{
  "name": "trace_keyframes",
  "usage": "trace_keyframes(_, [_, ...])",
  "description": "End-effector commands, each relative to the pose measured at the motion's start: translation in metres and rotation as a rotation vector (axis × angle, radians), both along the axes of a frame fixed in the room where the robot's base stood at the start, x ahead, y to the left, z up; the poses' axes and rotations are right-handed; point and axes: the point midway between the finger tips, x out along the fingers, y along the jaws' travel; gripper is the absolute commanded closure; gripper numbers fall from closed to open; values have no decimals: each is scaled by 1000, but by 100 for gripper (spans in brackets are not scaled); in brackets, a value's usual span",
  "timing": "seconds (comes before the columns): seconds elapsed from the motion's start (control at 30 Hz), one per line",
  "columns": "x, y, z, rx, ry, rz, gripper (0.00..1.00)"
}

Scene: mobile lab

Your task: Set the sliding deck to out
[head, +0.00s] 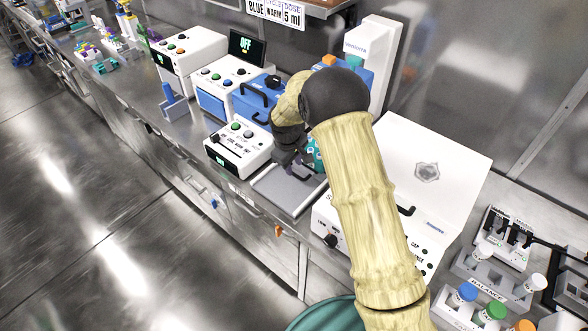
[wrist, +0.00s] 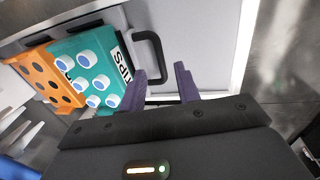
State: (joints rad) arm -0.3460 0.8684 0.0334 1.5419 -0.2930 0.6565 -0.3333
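The sliding deck (head: 277,196) is a flat grey tray on the bench, in the middle of the head view; my arm hides part of it. In the wrist view it appears as a pale grey plate (wrist: 205,45) with a black bar handle (wrist: 158,52). My gripper (head: 292,158) is over the deck near this handle. In the wrist view my gripper (wrist: 161,82) has its two purple fingers apart with a gap between them. The handle lies just ahead of the fingertips, nearer the left finger; I cannot tell whether they touch. Nothing is held.
A teal box marked TIPS (wrist: 107,62) and an orange rack (wrist: 45,75) stand beside the handle. A white control box (head: 238,150) is left of the deck. A white open-lidded machine (head: 425,165) is to the right. The floor in front (head: 130,230) is clear.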

Motion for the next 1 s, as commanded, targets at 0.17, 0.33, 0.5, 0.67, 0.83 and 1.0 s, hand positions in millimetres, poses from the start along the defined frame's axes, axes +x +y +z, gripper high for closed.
trace_keyframes(0.17, [3, -2, -26, -1, 2, 2, 67])
trace_keyframes(0.33, [5, -3, -37, 0, -1, 2, 67])
trace_keyframes(0.5, [5, -4, -37, 0, -1, 1, 67])
trace_keyframes(0.67, [5, -4, -37, 0, -1, 0, 83])
trace_keyframes(0.83, [5, -4, -37, -1, -1, 0, 100])
trace_keyframes(1.0, [5, -3, -37, -1, -1, 1, 100])
